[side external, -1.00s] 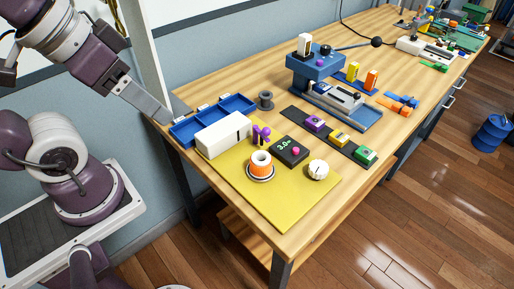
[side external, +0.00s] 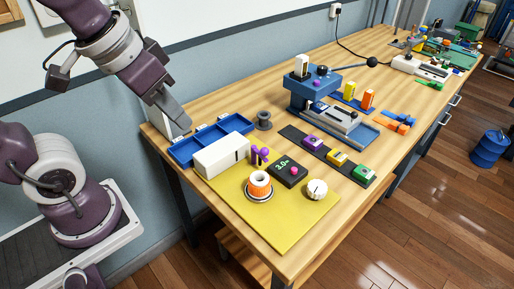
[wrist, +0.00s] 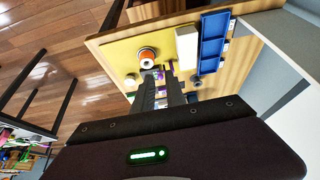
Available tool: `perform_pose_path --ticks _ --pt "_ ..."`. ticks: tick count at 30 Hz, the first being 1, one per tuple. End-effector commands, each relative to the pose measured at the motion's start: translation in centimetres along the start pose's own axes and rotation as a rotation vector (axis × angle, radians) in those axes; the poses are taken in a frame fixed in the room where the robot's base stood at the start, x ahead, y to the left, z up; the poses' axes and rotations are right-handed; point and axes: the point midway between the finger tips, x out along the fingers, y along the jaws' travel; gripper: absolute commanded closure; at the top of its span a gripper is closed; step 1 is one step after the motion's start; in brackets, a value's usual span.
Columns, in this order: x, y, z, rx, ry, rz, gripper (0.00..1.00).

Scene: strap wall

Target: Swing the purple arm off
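A small purple piece with an upright and a side arm (side external: 258,155) stands on the yellow mat (side external: 290,225), just right of the white box (side external: 220,155). I take it for the purple arm; its exact pose is too small to tell. In the wrist view, purple shows beyond my fingers (wrist: 160,73), partly hidden. My gripper (side external: 180,122) is above the table's left end, over the blue tray (side external: 205,140), well apart from the purple piece. It appears empty. Its fingers overlap in the side view, and I cannot tell whether they are open.
An orange-and-white spool (side external: 259,184), a black box reading 3.0 (side external: 288,174) and a white knob (side external: 317,189) share the mat. A dark strip with purple, yellow and green blocks (side external: 327,153) and a blue machine (side external: 312,88) are farther right.

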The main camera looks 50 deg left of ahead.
Motion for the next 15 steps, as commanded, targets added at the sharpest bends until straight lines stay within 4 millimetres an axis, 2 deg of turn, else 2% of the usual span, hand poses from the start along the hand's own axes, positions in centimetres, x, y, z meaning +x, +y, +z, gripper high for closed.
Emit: perform_pose_path --ticks 3,6,9,12,15 --pt "3.8 0.6 -2.9 -0.003 -0.062 -0.003 1.0" --pt "6.8 1.3 -4.6 -0.006 -0.097 0.0 1.0" --pt "9.0 1.8 -5.5 -0.008 -0.118 0.004 1.0" --pt "10.1 2.0 -5.9 -0.009 -0.125 0.006 1.0" --pt "10.3 2.0 -5.9 -0.009 -0.127 0.006 1.0"
